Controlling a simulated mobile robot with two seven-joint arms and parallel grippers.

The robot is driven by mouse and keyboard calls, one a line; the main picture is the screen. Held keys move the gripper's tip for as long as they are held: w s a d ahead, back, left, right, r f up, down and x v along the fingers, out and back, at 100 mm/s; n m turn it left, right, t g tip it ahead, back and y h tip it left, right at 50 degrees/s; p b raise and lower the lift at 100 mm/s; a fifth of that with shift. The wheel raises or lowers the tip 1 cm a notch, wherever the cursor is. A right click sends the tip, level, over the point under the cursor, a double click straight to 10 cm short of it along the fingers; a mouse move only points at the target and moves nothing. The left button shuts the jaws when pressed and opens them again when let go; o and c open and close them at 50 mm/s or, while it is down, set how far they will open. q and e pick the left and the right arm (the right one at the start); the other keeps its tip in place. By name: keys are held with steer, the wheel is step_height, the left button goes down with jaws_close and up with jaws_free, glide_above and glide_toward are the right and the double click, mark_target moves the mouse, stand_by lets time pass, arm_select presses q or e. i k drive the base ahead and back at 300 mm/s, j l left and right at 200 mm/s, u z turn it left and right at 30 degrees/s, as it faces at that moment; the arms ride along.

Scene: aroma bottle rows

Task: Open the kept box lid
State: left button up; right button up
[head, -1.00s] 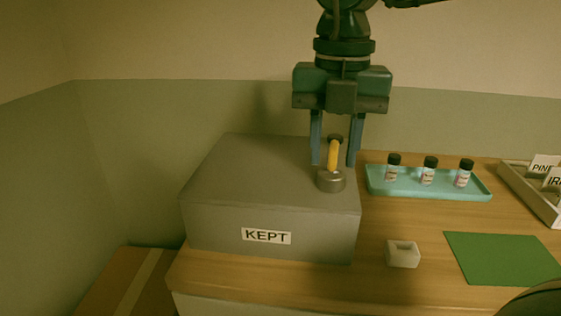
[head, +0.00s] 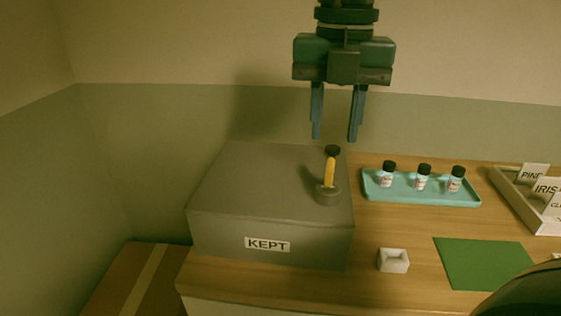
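The grey kept box (head: 270,215) stands at the left end of the table, with a white KEPT label (head: 267,244) on its front. Its flat grey top (head: 255,180) looks closed. A yellow handle-like piece with a black cap (head: 330,172) stands upright in a round grey base (head: 328,195) on the right part of the top. My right gripper (head: 335,138) is above it, fingers pointing down, open and empty, apart from the black cap. My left gripper is not in view.
A teal tray (head: 405,195) with three small black-capped bottles is right of the box. A small white block (head: 393,261) and a green mat (head: 485,264) lie in front. A tray with name cards (head: 532,215) is at the far right. A dark rounded shape fills the bottom right corner.

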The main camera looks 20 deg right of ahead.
mark_target(271, 181)
steer(key=k, duration=1)
